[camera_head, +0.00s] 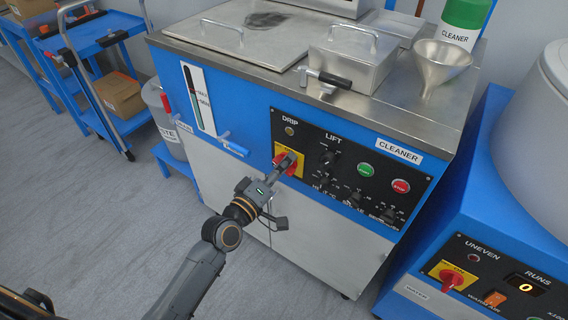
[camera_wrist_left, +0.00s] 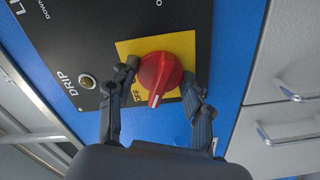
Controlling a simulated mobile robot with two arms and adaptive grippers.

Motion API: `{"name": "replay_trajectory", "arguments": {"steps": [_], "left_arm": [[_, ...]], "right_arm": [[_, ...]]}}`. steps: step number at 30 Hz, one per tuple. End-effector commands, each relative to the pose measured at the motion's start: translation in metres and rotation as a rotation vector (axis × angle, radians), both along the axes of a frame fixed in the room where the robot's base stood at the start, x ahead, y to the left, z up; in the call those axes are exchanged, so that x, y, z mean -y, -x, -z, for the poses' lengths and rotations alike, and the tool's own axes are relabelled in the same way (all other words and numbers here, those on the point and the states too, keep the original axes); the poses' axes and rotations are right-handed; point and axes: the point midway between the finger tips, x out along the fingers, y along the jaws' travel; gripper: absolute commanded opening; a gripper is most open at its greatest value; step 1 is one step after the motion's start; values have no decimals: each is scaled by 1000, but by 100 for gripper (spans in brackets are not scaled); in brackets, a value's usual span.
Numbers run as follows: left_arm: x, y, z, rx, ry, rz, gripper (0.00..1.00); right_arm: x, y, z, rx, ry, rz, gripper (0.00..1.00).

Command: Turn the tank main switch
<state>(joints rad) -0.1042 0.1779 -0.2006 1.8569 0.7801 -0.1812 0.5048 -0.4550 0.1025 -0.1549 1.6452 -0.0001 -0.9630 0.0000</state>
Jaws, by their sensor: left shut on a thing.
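The red rotary main switch (camera_head: 279,159) sits on a yellow plate on the black panel of the blue and steel tank. In the left wrist view the red knob (camera_wrist_left: 160,70) shows large, its white line pointing down in the picture. Lettering that looks like OFF (camera_wrist_left: 137,97) is beside the left finger, partly covered. My left gripper (camera_head: 287,163) reaches the switch from the front, and its fingers (camera_wrist_left: 159,78) are shut on the knob from both sides. In the head view the gripper hides part of the knob. My right gripper is not in view.
Knobs and green (camera_head: 365,170) and red (camera_head: 400,186) buttons lie right of the switch. A blue-handled valve (camera_head: 231,143) sticks out to its left. Another red switch (camera_head: 451,277) is on the machine at right. The floor (camera_head: 90,220) at left is clear.

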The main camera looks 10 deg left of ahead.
Motion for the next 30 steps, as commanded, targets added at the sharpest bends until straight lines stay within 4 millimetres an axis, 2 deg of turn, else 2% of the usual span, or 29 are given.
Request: {"name": "replay_trajectory", "arguments": {"steps": [5,17,30], "left_arm": [[0,-1,-3,43,-103,-1,23],[0,-2,-4,106,-273,-2,23],[0,-2,-5,163,-420,-3,23]], "right_arm": [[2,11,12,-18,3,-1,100],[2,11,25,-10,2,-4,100],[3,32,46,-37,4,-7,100]]}}
